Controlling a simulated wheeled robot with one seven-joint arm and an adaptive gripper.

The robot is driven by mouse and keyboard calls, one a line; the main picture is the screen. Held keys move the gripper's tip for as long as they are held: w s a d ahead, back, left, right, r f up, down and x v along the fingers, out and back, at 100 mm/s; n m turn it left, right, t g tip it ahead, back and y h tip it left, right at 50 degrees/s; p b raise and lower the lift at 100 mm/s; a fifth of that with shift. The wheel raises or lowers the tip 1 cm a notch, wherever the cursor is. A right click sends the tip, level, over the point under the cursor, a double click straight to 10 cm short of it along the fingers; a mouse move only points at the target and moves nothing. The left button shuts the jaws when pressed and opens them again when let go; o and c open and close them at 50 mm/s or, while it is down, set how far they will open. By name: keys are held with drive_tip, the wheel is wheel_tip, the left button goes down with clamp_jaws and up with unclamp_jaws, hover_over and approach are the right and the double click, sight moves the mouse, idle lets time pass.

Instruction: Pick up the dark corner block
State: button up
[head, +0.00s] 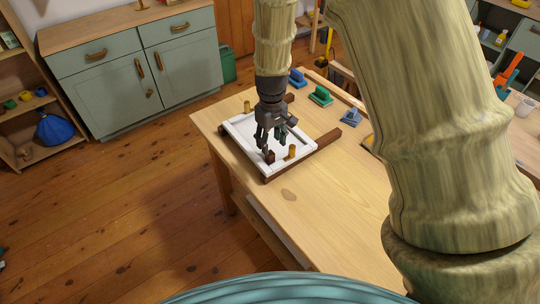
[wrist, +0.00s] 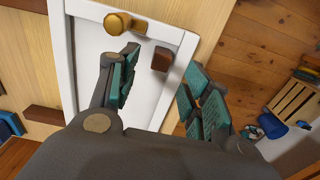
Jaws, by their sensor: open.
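The dark corner block (head: 270,157) is a small dark brown piece at the near corner of a white framed panel (head: 240,126) on the wooden table. In the wrist view the dark block (wrist: 162,60) sits at the inside edge of the white frame, between my two teal-padded fingers. My gripper (head: 271,143) is open, pointing down over the panel's near end. The fingers are on either side of the block. I cannot tell whether they touch it.
The near tabletop (head: 335,195) is clear.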

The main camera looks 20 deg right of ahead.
sight(271, 153)
drive_tip(key=shift+s+f, duration=0.15)
drive_tip(key=shift+f, duration=0.1)
drive_tip(key=shift+f+p, duration=1.15)
drive_tip(key=shift+f, duration=1.25)
drive_tip(key=c, duration=0.9)
drive_tip(key=shift+r, duration=0.15)
